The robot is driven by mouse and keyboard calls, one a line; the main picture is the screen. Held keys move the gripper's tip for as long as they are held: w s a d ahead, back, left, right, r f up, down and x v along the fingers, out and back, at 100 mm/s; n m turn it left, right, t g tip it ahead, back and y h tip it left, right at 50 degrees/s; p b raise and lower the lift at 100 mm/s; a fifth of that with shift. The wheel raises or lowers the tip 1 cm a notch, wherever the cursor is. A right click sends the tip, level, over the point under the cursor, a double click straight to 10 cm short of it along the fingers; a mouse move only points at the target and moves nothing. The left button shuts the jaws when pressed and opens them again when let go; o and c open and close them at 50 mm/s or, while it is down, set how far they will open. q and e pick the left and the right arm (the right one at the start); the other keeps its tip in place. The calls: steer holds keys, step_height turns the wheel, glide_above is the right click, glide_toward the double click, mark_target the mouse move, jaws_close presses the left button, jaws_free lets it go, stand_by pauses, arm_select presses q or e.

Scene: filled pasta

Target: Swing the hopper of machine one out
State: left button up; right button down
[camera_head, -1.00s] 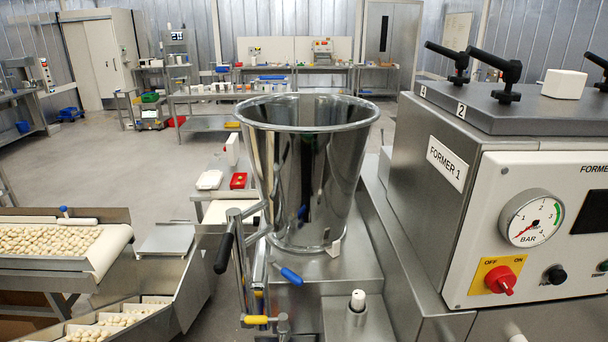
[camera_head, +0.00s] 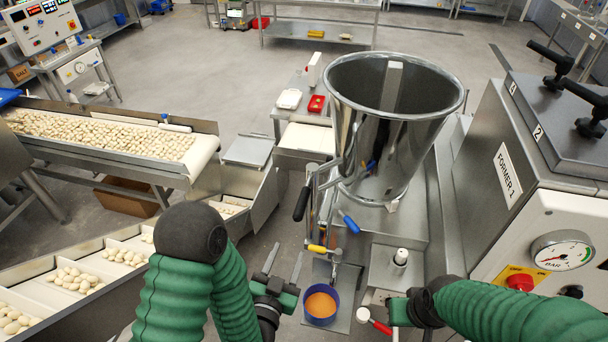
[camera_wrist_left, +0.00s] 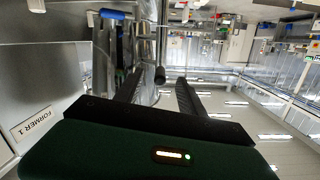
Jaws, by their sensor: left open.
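The hopper (camera_head: 350,135) of the machine labelled FORMER 1 (camera_head: 507,175) is a shiny steel cone. It stands upright on the machine's steel deck, left of the former housing. A bent bar with a black grip (camera_head: 301,204) stands at its left front. My left gripper (camera_head: 289,248) is open and empty, below and left of that grip and apart from it in the head view. In the left wrist view, the left gripper (camera_wrist_left: 160,76) shows two spread dark fingers, with a dark grip end seen between them. My right gripper (camera_head: 398,311) is at the lower right; its fingers are unclear.
A blue-tipped lever (camera_head: 349,222) and a yellow-tipped lever (camera_head: 317,249) are below the hopper. A blue bowl with orange contents (camera_head: 320,304) and a red-handled tool (camera_head: 379,326) are low in front. A pasta conveyor (camera_head: 100,137) is at left.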

arm_select(q)
step_height(320, 180, up, 2)
steer(key=t+b, duration=0.1)
steer(key=b, duration=1)
glide_toward(303, 202)
arm_select(e)
steer(key=s+x, duration=0.2)
steer(key=x, duration=0.8)
arm_select(q)
steer(key=shift+w+f+p, duration=0.5)
steer(key=shift+w+p, duration=0.1)
steer(key=shift+p, duration=0.2)
steer(key=w+p, duration=0.1)
steer(key=w, duration=0.2)
steer(key=w+d+p, duration=0.1)
steer(key=w, duration=0.2)
steer(key=w+p, duration=0.1)
steer(key=w, duration=0.2)
steer(key=shift+w+d+f, duration=0.2)
steer(key=shift+w+d, duration=0.15)
steer(key=shift+w, duration=0.05)
arm_select(e)
steer(key=v, duration=0.4)
steer(key=shift+w+r, duration=0.3)
arm_select(q)
steer(key=shift+c, duration=0.6)
jaws_close()
